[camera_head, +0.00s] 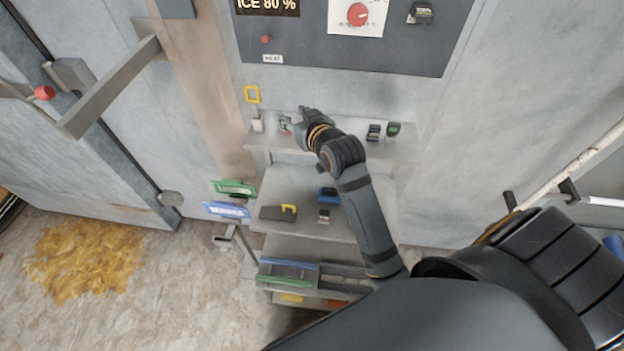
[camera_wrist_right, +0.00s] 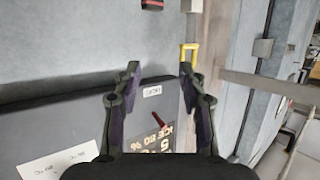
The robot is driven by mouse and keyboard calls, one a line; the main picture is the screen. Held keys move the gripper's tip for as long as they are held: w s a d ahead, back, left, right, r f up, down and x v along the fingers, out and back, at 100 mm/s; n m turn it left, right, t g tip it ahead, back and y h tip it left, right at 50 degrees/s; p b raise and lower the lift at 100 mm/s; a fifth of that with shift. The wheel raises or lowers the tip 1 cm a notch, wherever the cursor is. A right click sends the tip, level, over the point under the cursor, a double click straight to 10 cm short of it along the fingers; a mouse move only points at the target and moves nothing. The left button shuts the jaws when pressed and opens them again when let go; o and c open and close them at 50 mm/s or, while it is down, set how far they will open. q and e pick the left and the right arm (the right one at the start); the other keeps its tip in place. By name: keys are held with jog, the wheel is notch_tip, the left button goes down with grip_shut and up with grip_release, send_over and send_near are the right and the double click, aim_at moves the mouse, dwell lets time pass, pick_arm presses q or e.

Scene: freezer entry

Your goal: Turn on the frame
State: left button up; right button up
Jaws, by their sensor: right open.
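The dark control panel (camera_head: 320,50) is on the wall at the top of the head view. A small red switch (camera_head: 266,39) sits on it above a label reading HEAT (camera_head: 272,58). In the right wrist view, which is upside down, the red switch (camera_wrist_right: 159,121) shows as a tilted lever near the label (camera_wrist_right: 152,91). My right gripper (camera_head: 294,122) appears below the panel, in front of the upper shelf. Its spread fingers (camera_wrist_right: 160,72) hold nothing, and the switch shows between them without visible contact. My left gripper is not in view.
The panel has an ICE 80 % display (camera_head: 266,4) and a red dial (camera_head: 357,14). Shelves (camera_head: 290,185) with small items stand below. A yellow-handled thing (camera_head: 253,94) is left of the gripper. A door handle bar (camera_head: 110,85) projects at left.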

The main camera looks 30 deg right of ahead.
jog(key=s+f+g, duration=0.2)
jog(key=s+f, duration=0.1)
jog(key=f, duration=0.6)
jog(key=s+d+f+g, duration=0.1)
jog(key=s+f+g, duration=0.2)
jog(key=f, duration=0.7)
jog(key=shift+s+d, duration=0.15)
jog(key=shift+s, duration=0.15)
jog(key=s+d+n+g+h, duration=0.15)
jog(key=s+g, duration=0.35)
jog(key=s, duration=1.2)
jog(key=s+d+f+g, duration=0.1)
jog(key=s+d+f, duration=0.1)
jog(key=f, duration=1.2)
jog(key=s+d+f+g, duration=0.1)
jog(key=s+f, duration=0.1)
jog(key=f, duration=1.1)
jog(key=s+d+f+m+g, duration=0.1)
jog(key=s+f, duration=1.4)
jog(key=s, duration=0.3)
